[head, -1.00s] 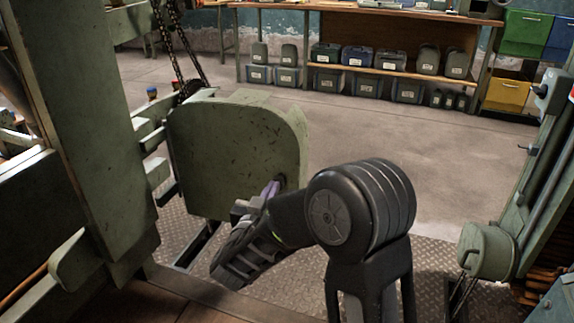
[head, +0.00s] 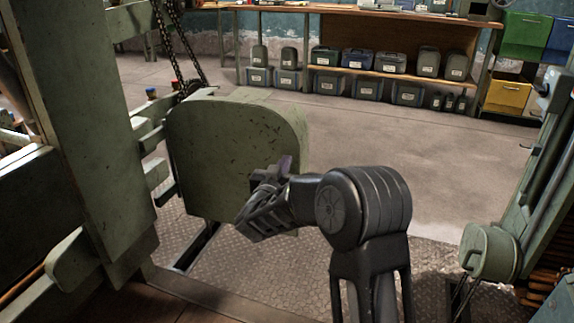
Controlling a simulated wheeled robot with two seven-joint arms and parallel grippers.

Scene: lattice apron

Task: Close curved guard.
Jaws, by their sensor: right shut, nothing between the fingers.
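The curved guard (head: 222,150) is a worn green metal cover with a rounded upper right corner. It stands out from the machine's frame, left of the picture's middle, and is swung open. The chain (head: 178,50) and a sprocket show uncovered above and behind it. My right gripper (head: 279,170) is shut and empty at the guard's lower right part, in front of its face. Whether the fingers touch the guard cannot be told. The gripper and forearm hide a part of the guard's lower right edge. My left gripper is not in view.
The green machine post (head: 90,120) fills the left side. Another green machine part (head: 490,252) stands at the right. A wooden shelf (head: 385,72) with several bins stands at the back. The floor (head: 420,150) between the guard and the shelf is clear.

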